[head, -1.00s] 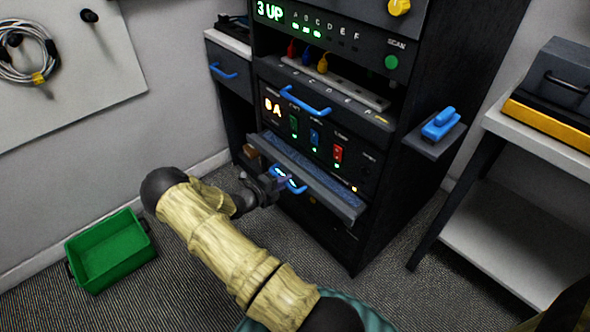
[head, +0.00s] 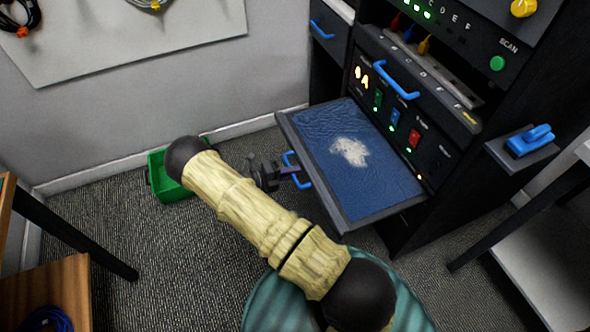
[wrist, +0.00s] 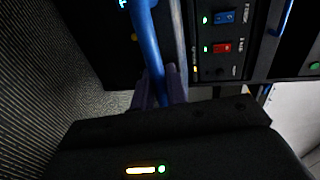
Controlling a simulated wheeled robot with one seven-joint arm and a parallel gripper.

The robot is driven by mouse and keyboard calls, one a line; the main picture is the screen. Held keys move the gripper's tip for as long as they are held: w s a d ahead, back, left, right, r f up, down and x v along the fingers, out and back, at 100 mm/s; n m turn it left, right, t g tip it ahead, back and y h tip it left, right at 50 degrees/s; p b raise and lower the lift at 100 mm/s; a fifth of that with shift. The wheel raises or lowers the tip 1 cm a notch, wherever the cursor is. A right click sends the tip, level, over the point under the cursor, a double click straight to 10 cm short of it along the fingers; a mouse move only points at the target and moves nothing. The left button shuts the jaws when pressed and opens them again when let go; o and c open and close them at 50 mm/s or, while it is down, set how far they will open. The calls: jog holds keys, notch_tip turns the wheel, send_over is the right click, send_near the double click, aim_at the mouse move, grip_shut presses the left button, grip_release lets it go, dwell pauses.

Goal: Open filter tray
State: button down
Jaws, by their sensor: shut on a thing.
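The filter tray (head: 385,190) is a flat drawer with a grey rim and a blue filter surface, pulled well out of the black rack in the head view. A pale dusty patch (head: 349,151) lies on its surface. Its blue handle (head: 290,168) is on the front edge, facing my arm. My gripper (head: 290,172) is shut on this handle. In the wrist view the blue handle (wrist: 148,50) runs down between my two fingers (wrist: 160,88), and the fingertips partly hide it.
The rack has another blue handle (head: 396,80) above the tray, with lit switches (head: 395,118) below it. A green bin (head: 172,178) stands on the carpet behind my arm. A side shelf (head: 522,153) holds a blue object. A wooden piece (head: 48,295) is at lower left.

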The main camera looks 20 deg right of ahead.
jog(key=shift+s+f, duration=0.1)
jog(key=shift+s, duration=0.05)
jog(key=c, duration=1.5)
grip_release()
jog(key=shift+a, duration=0.1)
jog(key=p+v, duration=0.1)
jog(key=v, duration=1.6)
jog(key=shift+a, duration=0.2)
